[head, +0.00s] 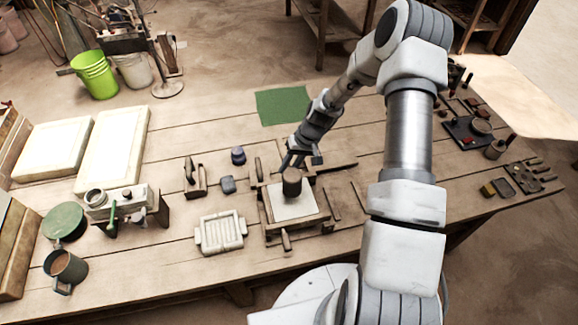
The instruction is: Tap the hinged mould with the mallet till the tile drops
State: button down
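A wooden frame with handles (268,231), which looks like the hinged mould, lies on the workbench near the middle. A pale flat slab (290,207) shows inside it. A dark brown cylinder (291,184), possibly the mallet's head, is over the far part of the slab. I cannot tell whether it touches the slab. My gripper (294,163) points down just behind the cylinder, at the far side of the frame. Its fingertips are small and partly hidden, so I cannot tell whether they hold anything. No separate tile is clearly visible.
A pale ribbed tray (221,233) lies left of the frame. Small tools and blocks stand behind it, including a wooden block (194,178). A green mat (283,106) lies at the back edge. Cups and a green-lidded pot (65,221) stand at left; dark tools (467,132) at right.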

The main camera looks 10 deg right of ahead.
notch_tip(320, 180, down, 6)
jog(key=b, duration=0.5)
jog(key=shift+r+p, duration=0.35)
jog(key=shift+r, duration=0.25)
notch_tip(320, 180, up, 4)
jog(key=shift+r+p, duration=0.25)
jog(key=shift+p, duration=0.8)
jog(key=shift+f, duration=0.1)
notch_tip(320, 180, down, 5)
jog(key=b, duration=0.5)
jog(key=shift+f, duration=0.1)
jog(key=shift+r+p, duration=1.35)
jog(key=shift+r, duration=1)
